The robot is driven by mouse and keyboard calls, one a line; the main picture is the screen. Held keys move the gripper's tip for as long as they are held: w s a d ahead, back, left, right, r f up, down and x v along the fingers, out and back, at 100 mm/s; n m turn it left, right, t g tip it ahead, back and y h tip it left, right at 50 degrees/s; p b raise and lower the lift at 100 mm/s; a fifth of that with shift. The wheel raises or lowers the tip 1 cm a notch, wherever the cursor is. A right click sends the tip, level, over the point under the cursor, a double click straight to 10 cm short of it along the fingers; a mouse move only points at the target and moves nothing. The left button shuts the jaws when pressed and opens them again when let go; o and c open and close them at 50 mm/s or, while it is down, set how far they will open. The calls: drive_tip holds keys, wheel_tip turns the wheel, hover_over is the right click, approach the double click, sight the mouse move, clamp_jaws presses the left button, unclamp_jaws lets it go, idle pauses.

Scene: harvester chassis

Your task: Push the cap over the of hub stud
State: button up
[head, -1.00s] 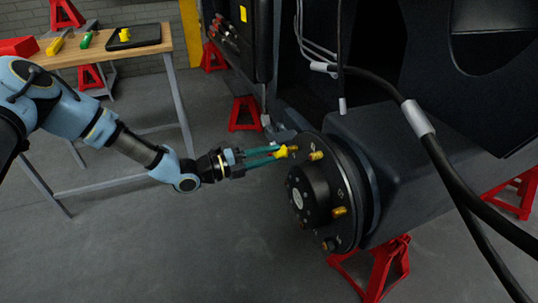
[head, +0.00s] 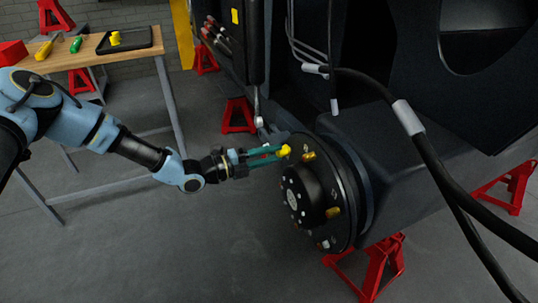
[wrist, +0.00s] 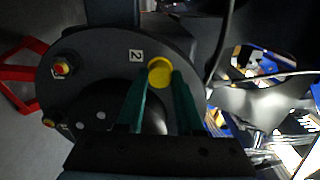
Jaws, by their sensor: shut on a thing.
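My gripper (head: 280,153) has two teal fingers shut on a yellow cap (head: 285,150) at the upper left edge of the black wheel hub (head: 305,195). The cap covers the spot where a stud stands, and that stud is hidden. In the wrist view the cap (wrist: 159,72) sits between the fingertips (wrist: 158,80), in front of the hub face (wrist: 100,65) beside a "2" label. How far it is seated on the stud I cannot tell. Other brass-coloured studs (head: 309,156) and (head: 332,212) stick out of the hub face.
A wooden bench (head: 85,55) at the back left bears a dark tray (head: 140,40) with another yellow piece (head: 115,38). Black cables (head: 425,150) hang right of the hub. A red jack stand (head: 365,275) is below it. The floor left of the hub is free.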

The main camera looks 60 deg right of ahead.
drive_tip(key=shift+s+d, duration=0.2)
drive_tip(key=shift+d, duration=0.05)
drive_tip(key=o, duration=1.1)
drive_tip(key=shift+c, duration=0.2)
drive_tip(key=shift+p+v, duration=0.95)
drive_tip(key=shift+v, duration=1.45)
drive_tip(key=shift+a, duration=0.1)
drive_tip(key=shift+w, duration=0.1)
drive_tip(key=v, duration=1)
drive_tip(key=shift+w+a, duration=0.2)
drive_tip(key=shift+a, duration=0.15)
